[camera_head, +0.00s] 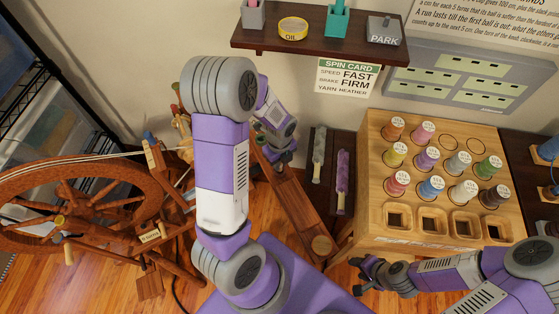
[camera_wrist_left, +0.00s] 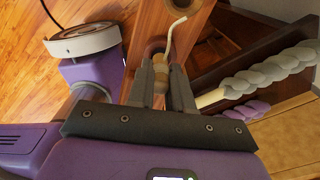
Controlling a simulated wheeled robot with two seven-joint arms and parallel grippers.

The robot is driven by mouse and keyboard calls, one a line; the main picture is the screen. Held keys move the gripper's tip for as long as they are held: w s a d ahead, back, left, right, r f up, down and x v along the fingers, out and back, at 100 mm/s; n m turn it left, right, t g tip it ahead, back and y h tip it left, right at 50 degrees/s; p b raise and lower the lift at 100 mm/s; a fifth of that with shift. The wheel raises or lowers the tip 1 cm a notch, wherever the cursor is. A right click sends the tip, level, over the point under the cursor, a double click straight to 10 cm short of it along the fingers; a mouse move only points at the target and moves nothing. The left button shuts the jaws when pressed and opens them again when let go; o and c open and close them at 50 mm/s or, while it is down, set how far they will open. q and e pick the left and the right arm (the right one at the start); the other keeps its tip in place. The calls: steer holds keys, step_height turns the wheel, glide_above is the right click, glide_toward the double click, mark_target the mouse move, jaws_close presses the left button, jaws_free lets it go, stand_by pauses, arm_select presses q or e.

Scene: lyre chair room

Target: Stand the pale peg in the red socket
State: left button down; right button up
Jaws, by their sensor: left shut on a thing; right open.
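My left gripper (camera_wrist_left: 161,88) is shut on a short tan cylindrical piece, apparently the pale peg (camera_wrist_left: 161,72), seen between its fingers in the left wrist view. A reddish-brown rounded rim, possibly the red socket (camera_wrist_left: 152,46), shows just beyond the fingertips; I cannot tell whether the peg is inside it or only in front of it. In the head view the left gripper is mostly hidden behind my wrist, above the upper end of a wooden plank (camera_head: 292,200). My right gripper (camera_head: 366,272) is open and empty at the front of the wooden spool stand (camera_head: 372,170).
A spinning wheel (camera_head: 75,205) stands at the left. Grey and purple yarn rods (camera_head: 319,155) (camera_head: 342,182) lie on a dark board beside the plank. Several thread spools (camera_head: 426,160) stand on the stand, with square pockets in front. A dark shelf (camera_head: 310,42) hangs above.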

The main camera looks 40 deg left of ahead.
arm_select(q)
steer(key=shift+f+b, duration=0.85)
steer(key=shift+f, duration=0.35)
steer(key=c, duration=0.9)
jaws_free()
steer(key=shift+c, duration=0.2)
step_height(320, 180, up, 8)
steer(key=p, duration=0.3)
steer(key=shift+f, duration=0.15)
